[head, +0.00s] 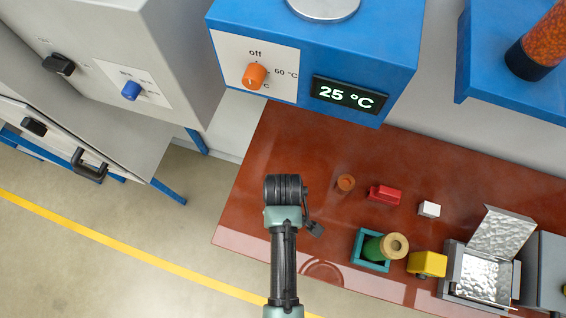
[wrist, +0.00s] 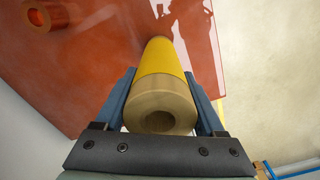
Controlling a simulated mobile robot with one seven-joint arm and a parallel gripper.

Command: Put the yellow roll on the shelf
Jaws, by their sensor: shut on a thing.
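The yellow roll (wrist: 163,60) has a pale tan hollow core (wrist: 160,108) that sticks out at the near end. In the wrist view my gripper (wrist: 160,80) is shut on it, with one blue finger on each side. Its far end points toward the red-brown tabletop; I cannot tell whether it touches. In the head view my arm's dark wrist hides the roll and the fingers. A blue shelf (head: 480,75) is on the wall at the upper right, with a jar of orange grains (head: 545,45) on it.
On the red-brown table (head: 300,140) are a copper ring (head: 345,183), a red object (head: 384,194), a white cube (head: 429,209), a green roll (head: 376,250) in a teal tray (head: 368,265), a yellow block (head: 427,264) and an open metal box (head: 483,278). A blue oven (head: 330,50) stands behind.

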